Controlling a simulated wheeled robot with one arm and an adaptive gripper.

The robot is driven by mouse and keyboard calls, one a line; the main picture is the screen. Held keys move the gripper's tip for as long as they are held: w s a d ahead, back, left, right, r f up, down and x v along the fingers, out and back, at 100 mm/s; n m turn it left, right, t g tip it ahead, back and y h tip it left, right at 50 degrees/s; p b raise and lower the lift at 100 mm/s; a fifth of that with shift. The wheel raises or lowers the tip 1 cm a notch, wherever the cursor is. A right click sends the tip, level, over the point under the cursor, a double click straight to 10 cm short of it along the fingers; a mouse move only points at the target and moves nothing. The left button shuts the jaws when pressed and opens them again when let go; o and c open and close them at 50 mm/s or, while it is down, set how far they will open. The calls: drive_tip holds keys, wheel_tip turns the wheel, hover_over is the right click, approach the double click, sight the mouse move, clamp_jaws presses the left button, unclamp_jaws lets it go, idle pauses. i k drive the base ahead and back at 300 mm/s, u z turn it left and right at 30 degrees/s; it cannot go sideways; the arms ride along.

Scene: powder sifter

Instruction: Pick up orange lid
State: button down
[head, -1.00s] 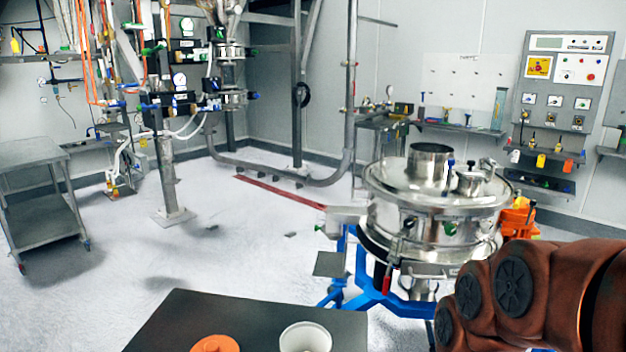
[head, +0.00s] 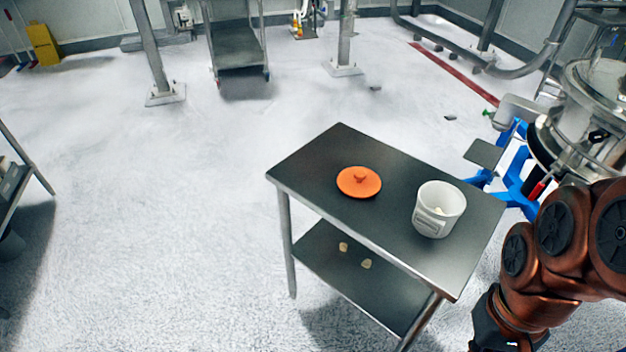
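The orange lid (head: 359,183) is a round disc with a small knob on top. It lies flat, knob up, on the dark top of a small metal table (head: 310,168) in the head view. A white bucket (head: 437,211) stands upright to its right on the same top, apart from the lid. My arm reaches in from the right edge, to the right of the table and well away from the lid. Its dark end shows at the bottom right; my gripper's fingers cannot be made out.
The table's lower shelf (head: 330,268) holds two small pale pieces. A steel sifter (head: 590,120) on a blue frame (head: 516,180) stands right of the table. A metal cart (head: 237,55) stands at the back. The floor left of the table is clear.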

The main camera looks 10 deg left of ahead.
sight(355, 182)
drive_tip(key=u, duration=3.9)
drive_tip(key=k, duration=1.7)
drive_tip(key=z, duration=1.25)
drive_tip(key=i, duration=0.5)
drive_tip(key=z, duration=0.05)
